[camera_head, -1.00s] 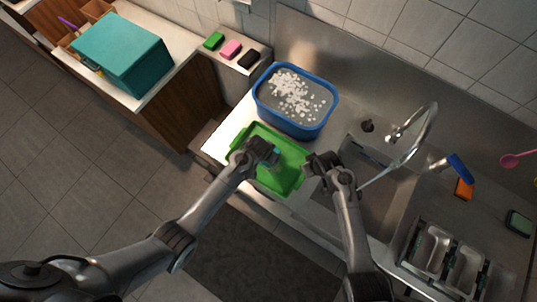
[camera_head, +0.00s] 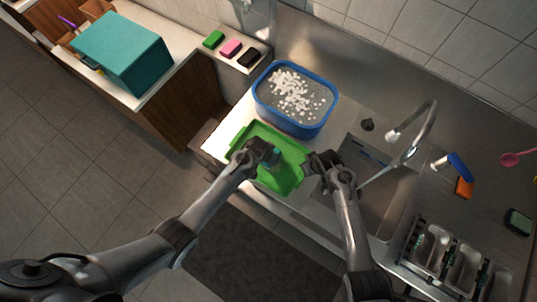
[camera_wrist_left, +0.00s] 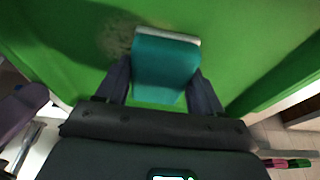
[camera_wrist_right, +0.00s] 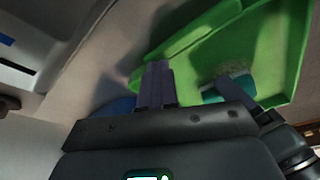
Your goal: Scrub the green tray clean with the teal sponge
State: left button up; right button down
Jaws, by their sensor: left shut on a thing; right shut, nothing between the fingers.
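The green tray (camera_head: 285,181) lies on the counter left of the sink. My left gripper (camera_head: 271,156) is shut on the teal sponge (camera_head: 277,153) over the middle of the tray. In the left wrist view the sponge (camera_wrist_left: 166,62) sits between the fingers, at the tray floor. A greyish, speckled smudge (camera_wrist_left: 117,35) shows on the green floor beside the sponge. The right wrist view also shows the sponge (camera_wrist_right: 236,88) and the tray (camera_wrist_right: 280,50). My right gripper (camera_head: 312,166) is shut and empty at the tray's right edge; I cannot tell whether it touches.
A blue basin (camera_head: 294,126) of water with white foam stands behind the tray. The sink and faucet (camera_head: 425,130) are to the right. Green (camera_head: 214,40), pink (camera_head: 231,48) and black (camera_head: 249,58) sponges lie at the back. A teal box (camera_head: 120,55) stands far left.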

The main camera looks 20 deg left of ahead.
aim_at(263, 163)
pick_arm(q)
jog(key=shift+s, duration=0.15)
jog(key=shift+s+a, duration=0.2)
jog(key=shift+s, duration=0.6)
jog(key=shift+s+a, duration=0.2)
jog(key=shift+s, duration=0.6)
